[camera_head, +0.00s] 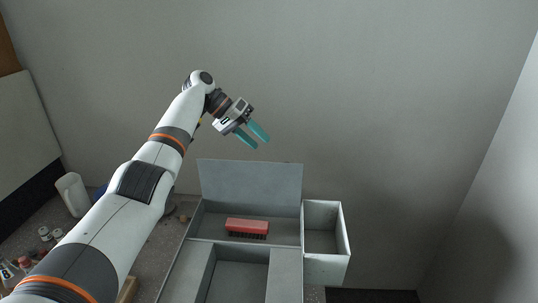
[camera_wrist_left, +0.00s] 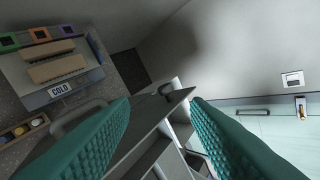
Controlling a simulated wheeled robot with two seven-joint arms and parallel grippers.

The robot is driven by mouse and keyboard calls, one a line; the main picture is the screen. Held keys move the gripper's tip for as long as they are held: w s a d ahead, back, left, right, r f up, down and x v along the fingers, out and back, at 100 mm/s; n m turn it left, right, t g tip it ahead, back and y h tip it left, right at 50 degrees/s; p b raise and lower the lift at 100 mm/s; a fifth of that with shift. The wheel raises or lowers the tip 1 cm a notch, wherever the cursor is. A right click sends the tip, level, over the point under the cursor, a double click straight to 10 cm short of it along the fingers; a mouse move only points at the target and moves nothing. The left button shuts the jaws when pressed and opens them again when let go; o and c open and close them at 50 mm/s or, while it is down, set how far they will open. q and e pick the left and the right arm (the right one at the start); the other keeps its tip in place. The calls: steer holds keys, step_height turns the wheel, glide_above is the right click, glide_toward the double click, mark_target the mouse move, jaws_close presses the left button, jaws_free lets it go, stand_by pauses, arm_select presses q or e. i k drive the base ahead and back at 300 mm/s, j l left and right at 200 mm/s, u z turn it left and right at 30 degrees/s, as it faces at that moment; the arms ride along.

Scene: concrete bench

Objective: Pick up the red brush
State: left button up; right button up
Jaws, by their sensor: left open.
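The red brush (camera_head: 247,227) lies bristles down in the back compartment of a grey box (camera_head: 284,262) in the head view. My left gripper (camera_head: 259,141) is open and empty, raised above and behind the box's upright back panel (camera_head: 250,178). The gripper is apart from the brush. In the left wrist view the teal fingers (camera_wrist_left: 158,125) are spread wide, with grey panel edges between them. I cannot make out the brush in that view. My right gripper is not in view.
An open white bin (camera_head: 322,228) adjoins the box's right side. A white cup (camera_head: 72,195) and small jars (camera_head: 46,234) stand at left, beside my left arm. The wrist view shows a tray labelled COLD (camera_wrist_left: 62,90). The air above the brush looks clear.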

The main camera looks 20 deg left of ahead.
mark_target(244, 227)
steer(key=k, duration=1.5)
